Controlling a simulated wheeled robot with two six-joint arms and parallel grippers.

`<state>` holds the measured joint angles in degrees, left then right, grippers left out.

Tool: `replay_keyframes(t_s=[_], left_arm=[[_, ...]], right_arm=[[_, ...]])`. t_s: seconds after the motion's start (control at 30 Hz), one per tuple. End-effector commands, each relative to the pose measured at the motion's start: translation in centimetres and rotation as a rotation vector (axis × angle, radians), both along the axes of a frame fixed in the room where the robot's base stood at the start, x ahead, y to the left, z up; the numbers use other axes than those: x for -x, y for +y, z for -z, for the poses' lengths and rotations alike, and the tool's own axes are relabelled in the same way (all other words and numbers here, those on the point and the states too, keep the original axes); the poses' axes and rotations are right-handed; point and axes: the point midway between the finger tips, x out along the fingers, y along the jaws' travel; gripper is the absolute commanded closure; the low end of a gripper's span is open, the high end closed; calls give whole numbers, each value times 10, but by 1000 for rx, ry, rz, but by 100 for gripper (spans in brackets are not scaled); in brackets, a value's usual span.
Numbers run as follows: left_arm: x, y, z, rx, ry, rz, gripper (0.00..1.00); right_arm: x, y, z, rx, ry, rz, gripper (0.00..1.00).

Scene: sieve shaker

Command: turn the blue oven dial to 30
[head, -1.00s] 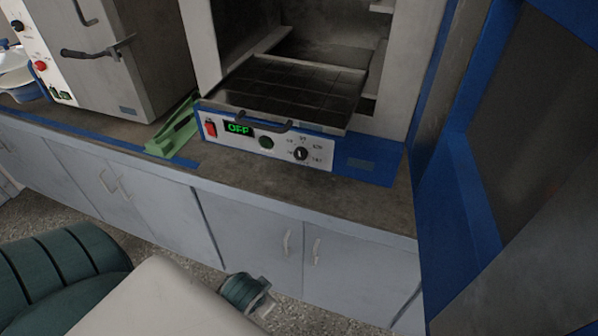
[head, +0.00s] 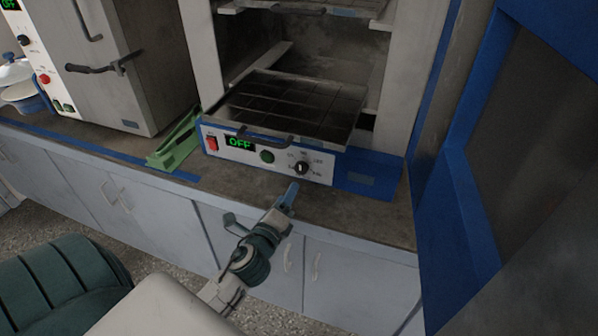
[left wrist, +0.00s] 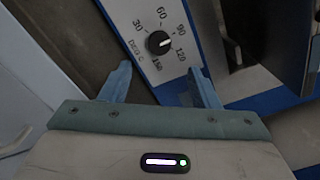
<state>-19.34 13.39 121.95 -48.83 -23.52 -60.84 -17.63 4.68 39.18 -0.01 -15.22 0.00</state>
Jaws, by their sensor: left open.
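The blue oven's dial is a black knob (head: 302,168) on the white front panel (head: 225,155), right of a green button. In the left wrist view the knob (left wrist: 158,42) sits inside a scale marked 30, 60, 90, 120 and 150. Its white mark seems to point right, roughly between 90 and 120. My left gripper (head: 291,190) is below and in front of the knob, apart from it. In the left wrist view its two fingers (left wrist: 159,72) are spread, with the knob beyond the gap between them. My right gripper is not in view.
The display (head: 240,142) reads OFF, beside a red switch (head: 211,143). The oven's blue door (head: 465,165) stands open at right. A green stand (head: 175,145) and another oven (head: 120,70) are at left.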

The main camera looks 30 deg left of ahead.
Motion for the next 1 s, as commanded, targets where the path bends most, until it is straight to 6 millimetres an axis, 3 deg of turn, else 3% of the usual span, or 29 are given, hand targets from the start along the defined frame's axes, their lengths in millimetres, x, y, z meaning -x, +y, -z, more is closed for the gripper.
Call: replay_keyframes(t_s=[0.5, 0.7, 0.97, 1.0], left_arm=[[-84, 20, -2, 6, 0, -1, 44], [-97, 24, 0, 7, 2, -1, 44], [-98, 24, 0, 7, 2, -1, 44], [-98, 24, 0, 7, 2, -1, 50]], right_arm=[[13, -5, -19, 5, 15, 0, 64], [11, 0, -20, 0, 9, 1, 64], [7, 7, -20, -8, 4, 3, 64], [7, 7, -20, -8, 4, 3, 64]])
